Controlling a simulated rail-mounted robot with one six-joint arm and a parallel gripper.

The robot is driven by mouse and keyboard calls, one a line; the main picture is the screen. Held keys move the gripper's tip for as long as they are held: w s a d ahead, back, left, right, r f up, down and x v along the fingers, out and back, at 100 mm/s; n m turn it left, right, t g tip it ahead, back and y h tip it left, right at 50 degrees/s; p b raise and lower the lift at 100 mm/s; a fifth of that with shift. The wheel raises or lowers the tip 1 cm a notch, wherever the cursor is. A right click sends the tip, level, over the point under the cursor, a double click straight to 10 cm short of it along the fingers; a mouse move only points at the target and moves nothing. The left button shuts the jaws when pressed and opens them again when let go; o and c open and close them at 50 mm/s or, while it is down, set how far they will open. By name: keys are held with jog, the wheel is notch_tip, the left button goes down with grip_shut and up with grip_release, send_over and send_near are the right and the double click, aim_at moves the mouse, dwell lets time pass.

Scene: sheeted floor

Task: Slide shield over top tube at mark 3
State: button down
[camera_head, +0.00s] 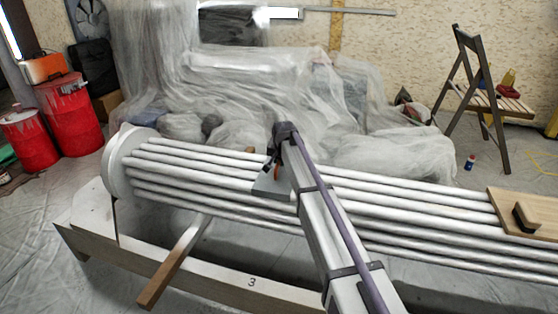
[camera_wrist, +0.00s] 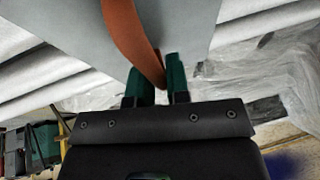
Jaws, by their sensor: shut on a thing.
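The shield is a grey plate (camera_head: 270,187) at the middle of the white tube bundle in the head view, partly hidden by my arm. In the wrist view the grey plate (camera_wrist: 190,30) fills the upper middle, with a brown strap-like handle (camera_wrist: 127,35). My gripper (camera_wrist: 160,85) has green fingertips shut on this handle; in the head view my gripper (camera_head: 273,163) is small and dark above the plate. The top tube (camera_head: 190,147) runs along the bundle's far upper side. I cannot tell whether the plate touches the tubes. The mark 3 (camera_head: 251,282) is on the pale front beam.
A round white end plate (camera_head: 118,165) holds the tubes at left; a wooden board with a dark block (camera_head: 526,216) lies over them at right. A wooden bar (camera_head: 175,262) sticks out in front. Red drums (camera_head: 70,112), sheeted heaps (camera_head: 280,85) and a chair (camera_head: 480,95) stand behind.

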aim_at(281, 175)
jog(key=shift+a, duration=0.25)
jog(key=c, duration=1)
grip_release()
jog(key=shift+d, duration=0.1)
jog(key=p+v, duration=0.9)
jog(key=v, duration=0.1)
jog(key=shift+s+r+p, duration=0.1)
jog(key=shift+r+p, duration=0.3)
